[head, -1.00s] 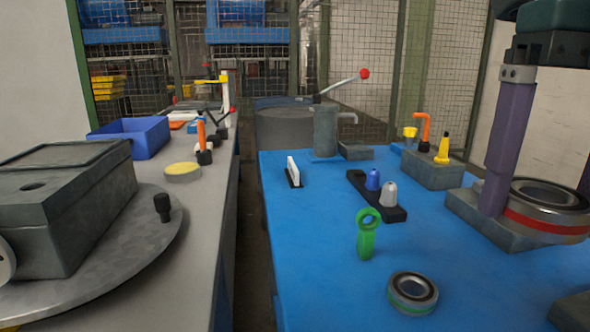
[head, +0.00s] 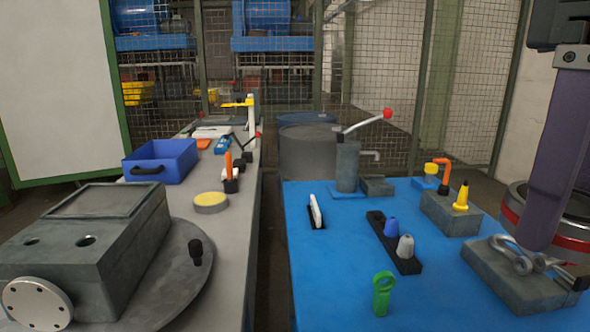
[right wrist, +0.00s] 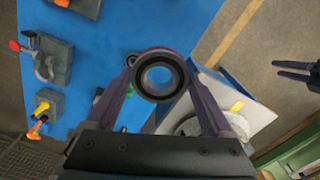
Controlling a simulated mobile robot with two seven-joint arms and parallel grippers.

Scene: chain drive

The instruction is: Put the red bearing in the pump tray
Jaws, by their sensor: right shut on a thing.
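The red bearing (head: 510,213) is a thick dark and silver ring with a red band, at the right edge of the head view. My right gripper (right wrist: 158,84) is shut on it, with a purple finger on either side. In the right wrist view the bearing (right wrist: 158,58) shows ring-face on between the fingers. In the head view a finger hides its middle. A blue open bin (head: 160,162) stands on the left bench; I cannot tell whether it is the pump tray. My left gripper (right wrist: 278,68) shows only in the right wrist view, its dark prongs apart and empty.
The blue table (head: 340,262) carries a lever press (head: 347,165), a black holder with blue and grey cones (head: 398,240), a green eyelet (head: 383,293) and grey blocks. A grey housing (head: 95,255) sits on a round plate at left. A gap separates the benches.

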